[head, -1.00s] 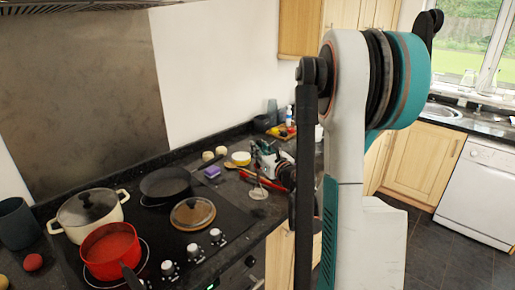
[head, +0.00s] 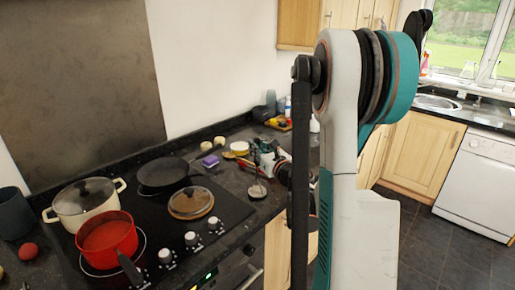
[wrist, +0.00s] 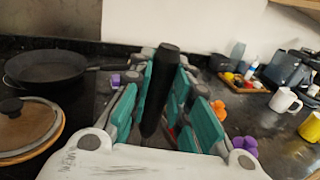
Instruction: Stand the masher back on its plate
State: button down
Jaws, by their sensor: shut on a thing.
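My gripper (head: 268,160) is over the counter to the right of the hob, partly hidden by my arm in the head view. In the wrist view its teal-padded fingers (wrist: 165,95) are closed around an upright black handle (wrist: 161,85), which I take as the masher's. Below the gripper in the head view, a thin shaft ends in a round pale disc (head: 257,190), which looks like the masher's foot. I cannot tell whether it hangs or touches the counter. I cannot make out the plate clearly.
Mugs (wrist: 285,101) stand to the right.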

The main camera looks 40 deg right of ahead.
jog(key=shift+f+b, duration=0.4)
jog(key=c, duration=1.4)
grip_release()
jog(key=shift+s, duration=0.1)
jog(key=v, duration=1.2)
